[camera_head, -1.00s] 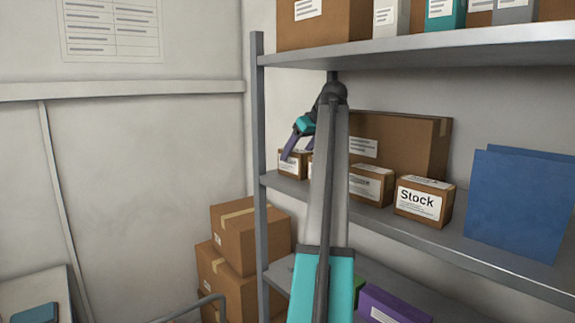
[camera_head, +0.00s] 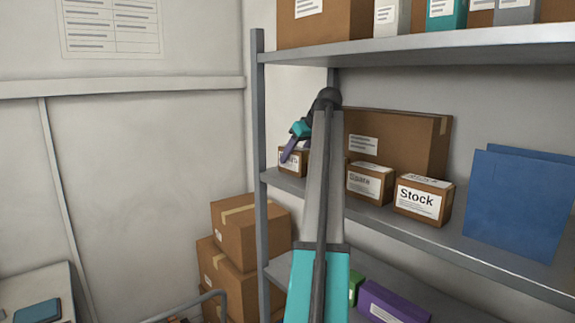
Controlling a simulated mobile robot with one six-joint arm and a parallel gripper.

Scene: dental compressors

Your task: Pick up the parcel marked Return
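Small labelled parcels stand in a row on the middle shelf (camera_head: 480,254). The right one (camera_head: 418,201) reads "Stock". The middle parcel (camera_head: 369,183) has a label too blurred to read. The left parcel (camera_head: 301,165) is partly covered by my gripper, and its label cannot be read fully. I cannot make out "Return" on any of them. My gripper (camera_head: 286,160) shows small, with a purple finger in front of the left parcel. I cannot tell whether it touches it or how far apart its fingers are. My arm hides the shelf between the left and middle parcels.
A large brown box (camera_head: 405,142) stands behind the parcels, and blue folders (camera_head: 520,200) to their right. The upper shelf (camera_head: 430,45) is above. Cartons (camera_head: 248,233) are stacked left of the shelf post (camera_head: 260,150). A purple box (camera_head: 392,302) is on the lower shelf.

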